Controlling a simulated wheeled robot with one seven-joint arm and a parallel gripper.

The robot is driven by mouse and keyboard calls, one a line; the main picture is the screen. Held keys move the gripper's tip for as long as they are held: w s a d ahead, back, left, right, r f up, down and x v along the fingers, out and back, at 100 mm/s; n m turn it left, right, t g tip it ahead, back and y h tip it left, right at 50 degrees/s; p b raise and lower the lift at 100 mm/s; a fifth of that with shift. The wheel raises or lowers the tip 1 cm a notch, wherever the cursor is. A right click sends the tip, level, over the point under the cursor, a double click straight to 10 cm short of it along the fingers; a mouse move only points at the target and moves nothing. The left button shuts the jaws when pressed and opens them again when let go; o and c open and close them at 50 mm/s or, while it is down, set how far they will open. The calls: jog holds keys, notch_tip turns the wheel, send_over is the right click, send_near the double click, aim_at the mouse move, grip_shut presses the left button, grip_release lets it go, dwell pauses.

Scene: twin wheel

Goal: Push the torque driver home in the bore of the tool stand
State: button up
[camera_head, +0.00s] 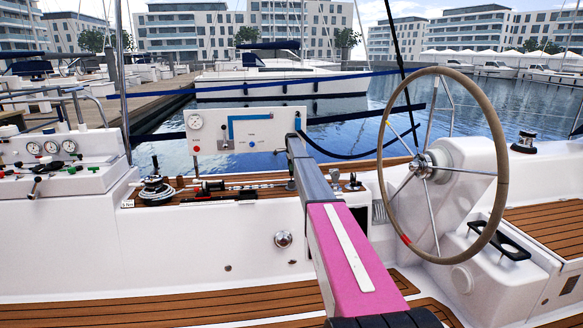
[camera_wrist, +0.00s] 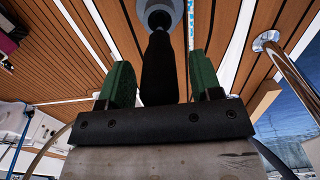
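In the wrist view the black handle of the torque driver (camera_wrist: 159,68) points away from my gripper (camera_wrist: 161,83). Its narrower far end meets a round grey piece with a dark centre, which looks like the tool stand (camera_wrist: 173,8). How deep the driver sits in the bore cannot be told. My gripper's two green fingers stand on either side of the handle, with a visible gap on each side, so it looks open around the driver. In the head view my arm hides the gripper, and I cannot make out the driver or stand.
In the head view a steering wheel (camera_head: 492,190) stands to the right of my arm. A white panel (camera_head: 270,134) stands behind, a winch (camera_head: 156,188) and a lever console (camera_head: 62,165) to the left. In the wrist view a metal post (camera_wrist: 285,65) rises at the right.

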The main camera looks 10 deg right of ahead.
dwell(0.3)
notch_tip(320, 180, up, 11)
jog(key=shift+f, duration=0.1)
dwell(0.4)
jog(key=s+a+f+n, duration=0.4)
jog(key=s+a+f, duration=0.15)
jog(key=s, duration=1.35)
jog(key=s+a+f+n, duration=0.5)
jog(key=s+f, duration=0.2)
jog(key=s, duration=1.2)
jog(key=s+a+f+n, duration=0.45)
jog(key=s+f, duration=0.25)
jog(key=s, duration=1.2)
jog(key=s+a+n, duration=0.3)
jog(key=s+n, duration=0.2)
jog(key=s, duration=1.7)
jog(key=shift+s+f, duration=0.2)
